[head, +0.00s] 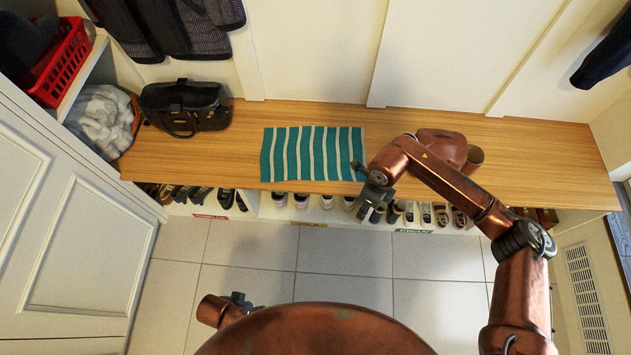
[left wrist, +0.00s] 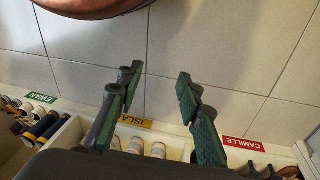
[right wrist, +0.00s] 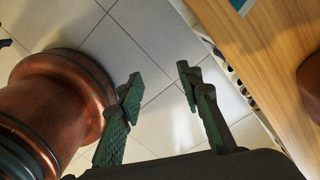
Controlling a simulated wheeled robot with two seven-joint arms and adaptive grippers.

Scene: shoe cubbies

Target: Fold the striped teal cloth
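The striped teal cloth (head: 312,153), with white stripes, lies flat and spread out on the wooden bench near its front edge. A small corner of it shows at the top of the right wrist view (right wrist: 241,4). My right gripper (head: 364,186) is just right of the cloth's lower right corner, over the bench's front edge. In the right wrist view (right wrist: 158,82) its fingers are apart with only floor between them. My left gripper (head: 240,299) is low over the floor tiles, away from the cloth. The left wrist view (left wrist: 157,80) shows its fingers apart and empty.
A black bag (head: 186,106) stands on the bench (head: 240,172) left of the cloth. A white fluffy item (head: 101,120) and a red basket (head: 62,65) are farther left. Shoes (head: 326,201) fill labelled cubbies below the bench. Clothes (head: 165,25) hang above.

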